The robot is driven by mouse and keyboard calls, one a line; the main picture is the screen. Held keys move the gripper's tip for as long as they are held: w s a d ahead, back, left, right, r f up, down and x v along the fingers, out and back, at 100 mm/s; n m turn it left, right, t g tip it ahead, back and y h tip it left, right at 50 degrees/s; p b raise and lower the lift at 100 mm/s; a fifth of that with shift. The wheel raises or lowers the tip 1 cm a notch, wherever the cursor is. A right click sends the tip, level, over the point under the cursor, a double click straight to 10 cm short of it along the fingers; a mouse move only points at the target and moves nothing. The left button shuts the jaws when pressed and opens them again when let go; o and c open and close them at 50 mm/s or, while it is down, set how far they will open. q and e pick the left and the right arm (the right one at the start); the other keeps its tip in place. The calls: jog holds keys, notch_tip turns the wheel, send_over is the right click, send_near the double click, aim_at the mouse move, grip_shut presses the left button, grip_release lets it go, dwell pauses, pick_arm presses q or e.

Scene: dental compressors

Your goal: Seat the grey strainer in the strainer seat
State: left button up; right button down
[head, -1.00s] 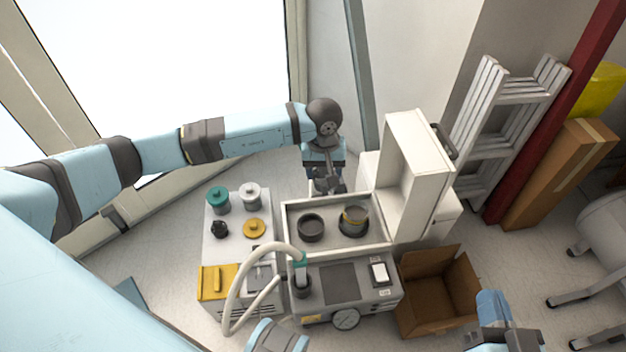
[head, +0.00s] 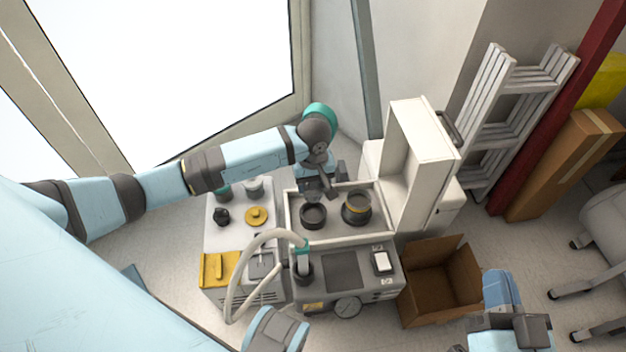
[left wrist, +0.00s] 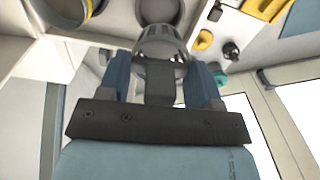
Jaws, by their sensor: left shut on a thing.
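The grey strainer (left wrist: 160,48) is a ribbed, cage-like piece between the fingers of my left gripper (left wrist: 164,82) in the left wrist view. In the head view my left gripper (head: 318,188) is shut on it at the back edge of the open white housing. The strainer (head: 314,197) shows only small there, just behind the plain dark round cup (head: 313,216). A second dark cup with a yellow band (head: 357,208) sits to its right. I cannot tell for sure which cup is the strainer seat. My right gripper (head: 510,337) is at the bottom right, its fingers unclear.
The housing's raised white lid (head: 420,155) stands at its right. A white hose (head: 245,262) arches at the front left. A left-hand unit carries a yellow cap (head: 256,215) and a black knob (head: 221,216). An open cardboard box (head: 440,285) stands at right.

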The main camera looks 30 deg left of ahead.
pick_arm(q)
jog(key=shift+f, duration=0.25)
pick_arm(e)
jog(key=shift+s+a+r, duration=0.1)
jog(key=shift+r, duration=0.3)
pick_arm(q)
jog(key=shift+f, duration=0.2)
pick_arm(e)
jog(key=shift+f, duration=0.2)
pick_arm(q)
jog(key=shift+f+b, duration=0.1)
jog(key=shift+b, duration=0.2)
pick_arm(e)
jog(key=shift+f, duration=0.1)
